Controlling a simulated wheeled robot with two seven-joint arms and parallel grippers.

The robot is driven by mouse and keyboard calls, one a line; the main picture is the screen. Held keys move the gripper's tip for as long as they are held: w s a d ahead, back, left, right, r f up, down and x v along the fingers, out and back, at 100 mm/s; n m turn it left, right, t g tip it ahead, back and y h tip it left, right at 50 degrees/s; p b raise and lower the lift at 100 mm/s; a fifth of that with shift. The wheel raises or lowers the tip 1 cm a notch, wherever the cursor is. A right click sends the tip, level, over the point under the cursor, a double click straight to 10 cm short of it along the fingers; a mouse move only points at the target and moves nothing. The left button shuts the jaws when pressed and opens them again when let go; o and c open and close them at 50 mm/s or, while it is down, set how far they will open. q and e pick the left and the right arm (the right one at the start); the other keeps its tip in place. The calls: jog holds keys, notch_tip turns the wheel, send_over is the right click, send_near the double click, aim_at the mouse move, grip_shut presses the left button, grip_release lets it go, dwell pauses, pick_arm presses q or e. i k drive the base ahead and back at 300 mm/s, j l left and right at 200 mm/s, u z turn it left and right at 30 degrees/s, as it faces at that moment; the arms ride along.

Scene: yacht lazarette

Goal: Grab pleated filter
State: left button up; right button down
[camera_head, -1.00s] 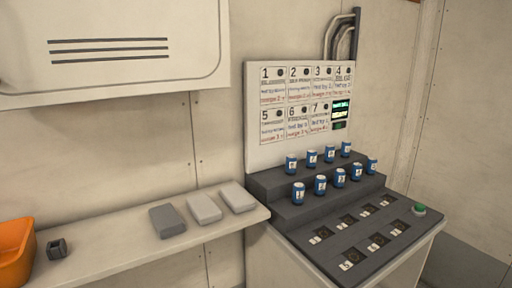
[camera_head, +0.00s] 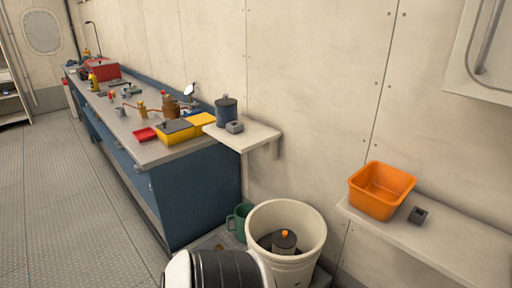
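No thing in view can be named for certain as the pleated filter. A dark cylinder with blue on it (camera_head: 226,112) stands upright on a small white wall shelf (camera_head: 262,133); pleats cannot be made out at this size. A small grey block with a dark recess (camera_head: 234,127) sits just in front of it. A white bucket (camera_head: 310,262) on the lower right holds a dark round object with an orange top (camera_head: 284,240), partly hidden by the rim. Neither of my grippers is in view.
An orange bin (camera_head: 381,190) and a small dark block (camera_head: 418,215) are on the right shelf. Floor at left is clear.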

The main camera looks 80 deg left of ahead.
aim_at(284, 241)
jog(key=l+u, duration=0.1)
jog(key=u, duration=2.3)
jog(key=j, duration=0.1)
